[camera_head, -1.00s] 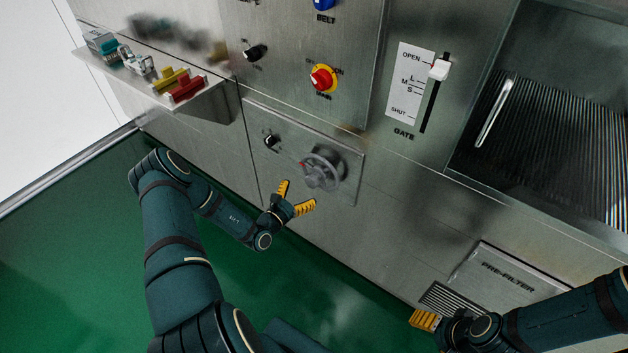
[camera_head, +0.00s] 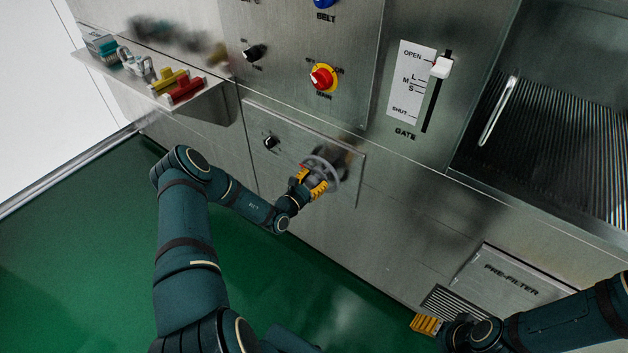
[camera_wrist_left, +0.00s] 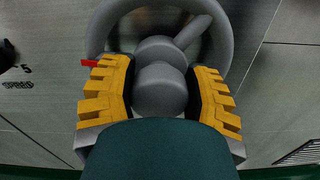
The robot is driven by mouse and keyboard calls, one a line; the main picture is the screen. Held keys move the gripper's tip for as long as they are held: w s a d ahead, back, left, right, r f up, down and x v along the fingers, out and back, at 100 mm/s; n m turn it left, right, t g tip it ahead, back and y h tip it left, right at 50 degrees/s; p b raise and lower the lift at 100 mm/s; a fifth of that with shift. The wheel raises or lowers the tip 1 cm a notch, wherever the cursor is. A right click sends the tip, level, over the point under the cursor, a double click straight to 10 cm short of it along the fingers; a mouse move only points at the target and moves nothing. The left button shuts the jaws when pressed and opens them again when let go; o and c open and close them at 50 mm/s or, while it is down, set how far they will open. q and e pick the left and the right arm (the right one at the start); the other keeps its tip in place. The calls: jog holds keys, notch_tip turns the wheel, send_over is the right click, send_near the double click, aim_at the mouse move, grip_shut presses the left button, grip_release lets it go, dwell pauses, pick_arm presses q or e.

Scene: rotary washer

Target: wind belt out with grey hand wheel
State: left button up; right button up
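The grey hand wheel (camera_head: 334,165) is mounted on a steel panel low on the washer's front. My left gripper (camera_head: 312,182) is at the wheel, its yellow fingers over the wheel's lower left. In the left wrist view the fingers of my left gripper (camera_wrist_left: 160,92) lie on both sides of the wheel's rounded grey hub (camera_wrist_left: 160,88) and appear closed against it. The wheel's rim (camera_wrist_left: 97,25) curves behind and above the fingers, with a small red mark at left. My right gripper (camera_head: 425,322) is at the lower right, its fingertips mostly hidden.
A small black knob (camera_head: 270,143) sits left of the wheel. The red and yellow main switch (camera_head: 322,77) and gate slider (camera_head: 441,67) are above. A shelf (camera_head: 205,100) with coloured parts juts out at upper left. Green floor (camera_head: 90,270) lies below.

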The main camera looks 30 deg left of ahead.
pick_arm(q)
jog(key=c, duration=0.5)
jog(key=shift+n, duration=0.4)
jog(key=n+p, duration=0.1)
jog(key=n, duration=0.1)
jog(key=shift+n, duration=0.4)
jog(key=n, duration=0.2)
jog(key=shift+a+f+n, duration=0.1)
jog(key=shift+n, duration=0.2)
jog(key=n+p, duration=0.1)
jog(key=n, duration=0.3)
jog(key=shift+s+a+f+n, duration=0.1)
jog(key=shift+n, duration=0.2)
jog(key=n, duration=0.4)
jog(key=shift+f+n, duration=0.1)
jog(key=shift+n, duration=0.3)
